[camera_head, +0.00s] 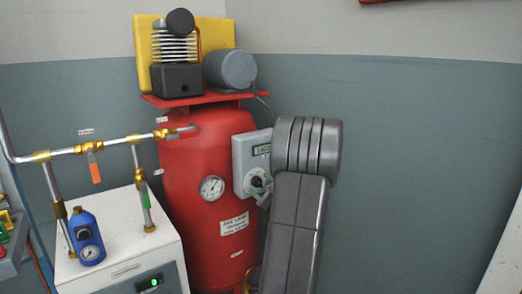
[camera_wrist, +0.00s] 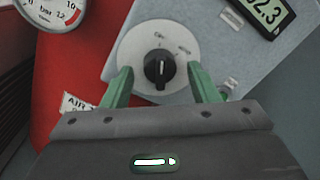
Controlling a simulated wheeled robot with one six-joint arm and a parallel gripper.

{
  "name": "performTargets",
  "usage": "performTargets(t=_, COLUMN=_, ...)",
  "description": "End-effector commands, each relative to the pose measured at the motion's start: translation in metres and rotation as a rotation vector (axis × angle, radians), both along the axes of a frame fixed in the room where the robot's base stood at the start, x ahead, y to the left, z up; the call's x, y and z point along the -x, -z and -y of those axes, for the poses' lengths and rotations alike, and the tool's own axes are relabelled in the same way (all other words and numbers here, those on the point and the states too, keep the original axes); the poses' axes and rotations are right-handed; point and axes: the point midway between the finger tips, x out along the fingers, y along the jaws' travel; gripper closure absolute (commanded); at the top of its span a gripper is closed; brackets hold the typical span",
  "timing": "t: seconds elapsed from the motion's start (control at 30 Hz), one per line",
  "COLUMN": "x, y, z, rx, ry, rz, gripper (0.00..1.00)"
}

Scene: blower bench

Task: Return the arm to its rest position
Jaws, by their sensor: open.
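My gripper (camera_wrist: 160,85) is open in the wrist view, its two green fingers apart on either side of a black knob (camera_wrist: 159,69). The knob sits on a round pale dial plate on a grey control box (camera_wrist: 215,60). I cannot tell whether a finger touches the knob. In the head view the same box (camera_head: 241,158) is fixed at the right side of a red tank (camera_head: 188,230). My grey arm rises in front of the tank's right side, and the gripper (camera_head: 262,190) is partly hidden behind it.
A pressure gauge (camera_head: 212,188) is on the tank, with a compressor (camera_head: 175,78) on top. Pipes with brass valves (camera_head: 90,148) run at left above a white cabinet (camera_head: 125,262) bearing a blue regulator (camera_head: 86,236).

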Motion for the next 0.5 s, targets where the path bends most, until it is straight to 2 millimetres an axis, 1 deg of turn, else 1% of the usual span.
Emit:
performTargets(t=0.03, x=0.0, y=-0.0044, z=0.0001, rx=-0.019, ry=0.0, rz=-0.016, gripper=0.46)
performTargets(t=0.5, x=0.0003, y=-0.0053, z=-0.0002, rx=-0.205, ry=0.0, rz=-0.149, gripper=0.46)
